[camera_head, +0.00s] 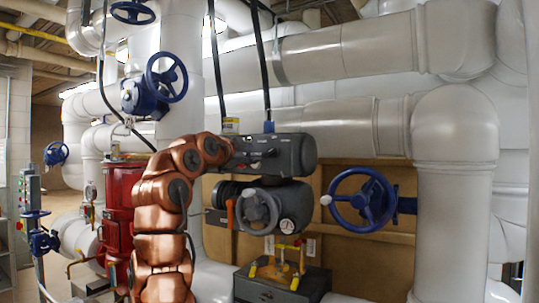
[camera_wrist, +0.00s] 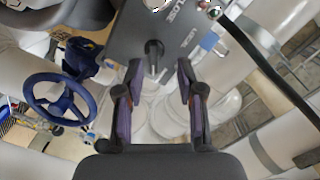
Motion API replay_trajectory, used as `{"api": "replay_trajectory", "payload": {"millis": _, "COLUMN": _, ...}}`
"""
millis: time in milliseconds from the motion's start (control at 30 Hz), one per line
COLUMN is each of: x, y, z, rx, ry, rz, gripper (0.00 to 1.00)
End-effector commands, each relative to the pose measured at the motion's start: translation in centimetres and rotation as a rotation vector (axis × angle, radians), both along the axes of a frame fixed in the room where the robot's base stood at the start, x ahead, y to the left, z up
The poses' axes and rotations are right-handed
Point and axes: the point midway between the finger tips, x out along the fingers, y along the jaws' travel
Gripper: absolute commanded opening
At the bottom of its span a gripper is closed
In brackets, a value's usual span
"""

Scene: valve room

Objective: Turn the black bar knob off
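The black bar knob (camera_wrist: 154,55) sticks out from the grey panel (camera_wrist: 178,30) of a valve actuator in the wrist view. My gripper (camera_wrist: 159,66) is open, with its two purple-padded fingers apart and nothing held between them. The knob is just ahead of the fingertips, nearer the left finger; whether it is between them in depth I cannot tell. In the head view, my copper arm reaches to the left end of the dark grey actuator housing (camera_head: 296,153). There the gripper is small and dark against the housing, and its fingers are hard to make out.
Below the housing are a grey handwheel (camera_head: 258,212) and a round gauge (camera_head: 287,226). Black cables (camera_head: 262,65) hang above. Large white pipes (camera_head: 455,190) and a red cylinder (camera_head: 122,205) flank the spot.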

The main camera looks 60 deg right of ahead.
Motion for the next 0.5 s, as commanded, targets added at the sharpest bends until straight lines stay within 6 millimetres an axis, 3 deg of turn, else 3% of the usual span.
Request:
{"api": "replay_trajectory", "payload": {"millis": 100, "x": -1.4, "y": -0.2, "z": 0.1, "rx": -0.020, "ry": -0.049, "rz": -0.039, "gripper": 0.38}}
{"api": "replay_trajectory", "payload": {"millis": 267, "x": -2.2, "y": -0.7, "z": 0.2, "rx": -0.028, "ry": -0.071, "rz": -0.059, "gripper": 0.38}}
{"api": "replay_trajectory", "payload": {"millis": 500, "x": -2.1, "y": -3.5, "z": 0.5, "rx": -0.028, "ry": -0.069, "rz": -0.059, "gripper": 0.38}}
